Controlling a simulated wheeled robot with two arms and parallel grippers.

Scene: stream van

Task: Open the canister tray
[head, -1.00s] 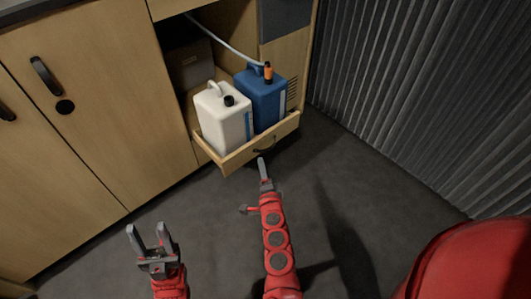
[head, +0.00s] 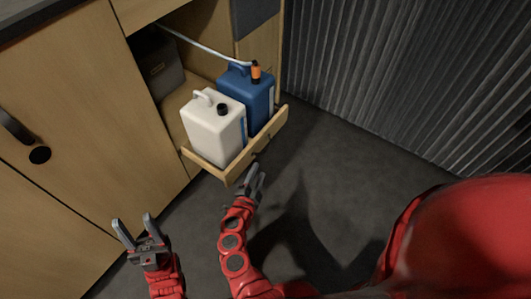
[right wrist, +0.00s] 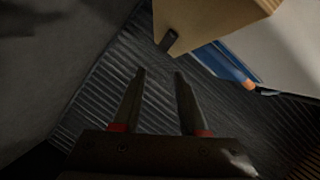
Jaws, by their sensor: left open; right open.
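The wooden canister tray (head: 211,169) is pulled out of the cabinet's lower opening. It carries a white canister (head: 214,130) with a black cap and a blue canister (head: 254,97) with an orange fitting and a pale hose. A dark handle (head: 262,143) is on the tray's front. My right gripper (head: 255,175) is just in front of the tray front, apart from the handle. In the right wrist view its open fingers (right wrist: 160,75) are empty, with the dark handle (right wrist: 168,40) beyond them. My left gripper (head: 135,224) is open and empty, low on the left.
A cabinet door (head: 80,120) with a black handle stands on the left. A dark box (head: 156,66) sits inside the opening behind the tray. A corrugated wall (head: 400,80) bounds the right side. The dark floor (head: 330,170) in front of the tray is clear.

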